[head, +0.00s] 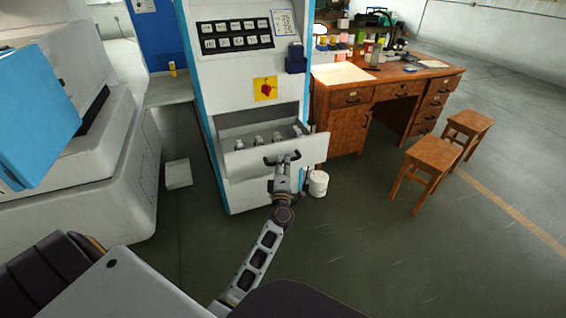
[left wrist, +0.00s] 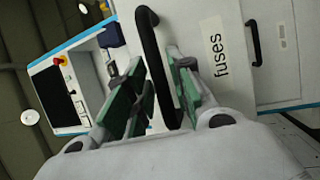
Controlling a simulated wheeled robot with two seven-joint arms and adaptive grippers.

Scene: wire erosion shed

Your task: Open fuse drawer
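The fuse drawer (head: 250,163) is a pale grey drawer in the tall white and blue cabinet (head: 235,75). It stands pulled out, and several light-coloured pieces show inside. In the left wrist view its front (left wrist: 205,30) carries a label reading "fuses". Its black bar handle (left wrist: 152,45) runs between the green finger pads of my left gripper (left wrist: 160,92). In the head view my left gripper (head: 282,163) is at the drawer front. My right gripper is not in view.
A wooden desk (head: 400,88) stands right of the cabinet, with two stools (head: 428,165) before it. A white bucket (head: 318,183) is on the floor beside the drawer. A white machine (head: 85,170) fills the left. The floor at the front right is clear.

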